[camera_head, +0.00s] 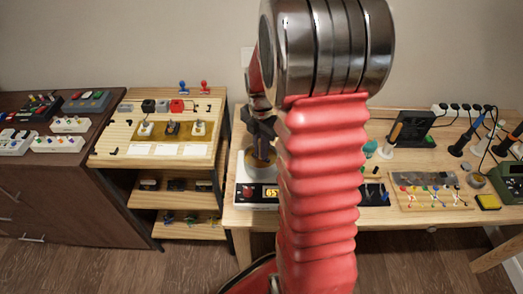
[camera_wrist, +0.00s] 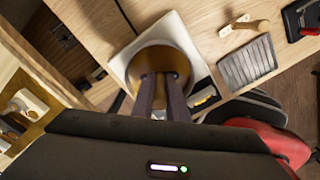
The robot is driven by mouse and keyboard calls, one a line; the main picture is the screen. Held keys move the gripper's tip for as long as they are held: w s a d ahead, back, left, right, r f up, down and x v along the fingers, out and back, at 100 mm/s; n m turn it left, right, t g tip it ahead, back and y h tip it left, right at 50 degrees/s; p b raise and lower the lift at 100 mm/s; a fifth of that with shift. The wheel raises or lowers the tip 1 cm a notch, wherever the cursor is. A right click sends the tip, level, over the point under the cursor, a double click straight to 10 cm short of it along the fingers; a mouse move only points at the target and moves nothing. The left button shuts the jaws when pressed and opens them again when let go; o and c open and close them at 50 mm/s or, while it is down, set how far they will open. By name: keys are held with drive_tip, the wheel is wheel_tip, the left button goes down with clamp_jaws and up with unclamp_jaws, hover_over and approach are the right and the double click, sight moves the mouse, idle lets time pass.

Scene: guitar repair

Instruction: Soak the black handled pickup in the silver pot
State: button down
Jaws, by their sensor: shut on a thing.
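The silver pot (camera_head: 262,172) stands on a white hot plate with a lit display, left of my arm; part of it is hidden behind the arm. In the wrist view I look down into the pot (camera_wrist: 189,56), with its brown-gold inside showing. My gripper (camera_wrist: 160,80) points down over the pot's opening, its dark fingers close together. It is shut on what I take to be the black handled pickup, which the fingers almost wholly hide. I cannot tell how deep it reaches. My gripper also shows in the head view (camera_head: 262,145).
A wooden board (camera_head: 110,145) with several handled parts stands on the shelf unit at left. A dark cabinet (camera_head: 70,180) stands further left. The workbench (camera_head: 400,220) right of my arm carries a tool tray, soldering tools and a meter.

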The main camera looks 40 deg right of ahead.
drive_tip(key=shift+r, duration=0.25)
drive_tip(key=shift+r, duration=0.7)
drive_tip(key=shift+r, duration=0.35)
drive_tip(key=shift+r, duration=0.7)
drive_tip(key=shift+r, duration=0.1)
idle(1.7)
drive_tip(key=shift+r, duration=1.9)
drive_tip(key=shift+w+a, duration=0.1)
